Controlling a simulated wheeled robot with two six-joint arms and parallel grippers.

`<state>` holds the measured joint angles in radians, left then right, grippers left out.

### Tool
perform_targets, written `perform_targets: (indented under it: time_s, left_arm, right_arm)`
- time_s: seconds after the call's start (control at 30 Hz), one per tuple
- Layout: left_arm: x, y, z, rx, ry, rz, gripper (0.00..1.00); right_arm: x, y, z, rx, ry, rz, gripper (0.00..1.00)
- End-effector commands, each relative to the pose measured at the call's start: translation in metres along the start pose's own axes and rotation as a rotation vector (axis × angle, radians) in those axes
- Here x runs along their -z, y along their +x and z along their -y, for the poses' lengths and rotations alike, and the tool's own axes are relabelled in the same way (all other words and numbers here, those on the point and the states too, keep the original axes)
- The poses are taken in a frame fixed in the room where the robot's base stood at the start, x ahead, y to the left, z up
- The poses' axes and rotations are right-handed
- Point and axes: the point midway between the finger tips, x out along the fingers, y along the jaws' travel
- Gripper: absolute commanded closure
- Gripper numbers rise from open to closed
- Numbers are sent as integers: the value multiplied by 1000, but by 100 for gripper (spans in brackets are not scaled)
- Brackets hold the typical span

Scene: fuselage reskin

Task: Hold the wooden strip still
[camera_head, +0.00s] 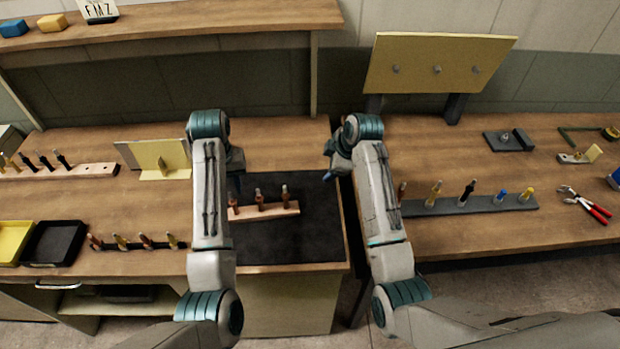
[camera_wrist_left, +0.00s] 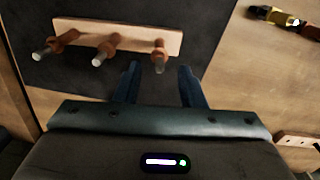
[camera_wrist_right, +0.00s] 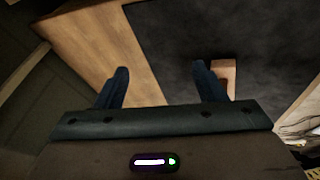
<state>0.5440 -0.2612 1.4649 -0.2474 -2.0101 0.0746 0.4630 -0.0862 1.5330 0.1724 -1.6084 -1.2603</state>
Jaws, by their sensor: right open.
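A wooden strip (camera_head: 265,213) with three copper-coloured pegs standing on it lies on the dark mat (camera_head: 300,240) on the middle bench. The strip also shows in the left wrist view (camera_wrist_left: 118,37). My left gripper (camera_wrist_left: 158,84) is open and empty, its fingers pointing at the peg at one end of the strip, apart from the wood. In the head view my left arm hides that end. My right gripper (camera_wrist_right: 161,84) is open and empty over the edge between mat and bare wood. One end of the strip (camera_wrist_right: 229,72) shows partly behind its right finger.
A dark rail (camera_head: 470,205) with several tools and red-handled pliers (camera_head: 586,203) lie on the right bench. At left are a pale rack (camera_head: 90,171), a dark rack, a black tray (camera_head: 53,243) and a yellow bracket (camera_head: 165,160). A gap separates the benches.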

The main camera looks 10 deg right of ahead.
Motion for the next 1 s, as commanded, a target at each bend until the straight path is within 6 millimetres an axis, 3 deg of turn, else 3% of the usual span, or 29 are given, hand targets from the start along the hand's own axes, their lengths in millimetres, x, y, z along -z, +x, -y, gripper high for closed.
perform_targets:
  time_s: [0.03,0.2,0.47,1.0]
  left_arm:
    - [0,0,0,0,0,0,64]
    - [0,0,0,0,0,0,64]
    - [0,0,0,0,0,0,64]
    - [0,0,0,0,0,0,64]
  right_arm:
    - [13,1,12,76,-29,-16,36]
    - [42,-1,47,285,-122,-57,36]
    - [54,1,67,387,-172,-79,36]
    - [57,81,98,384,-170,-78,36]
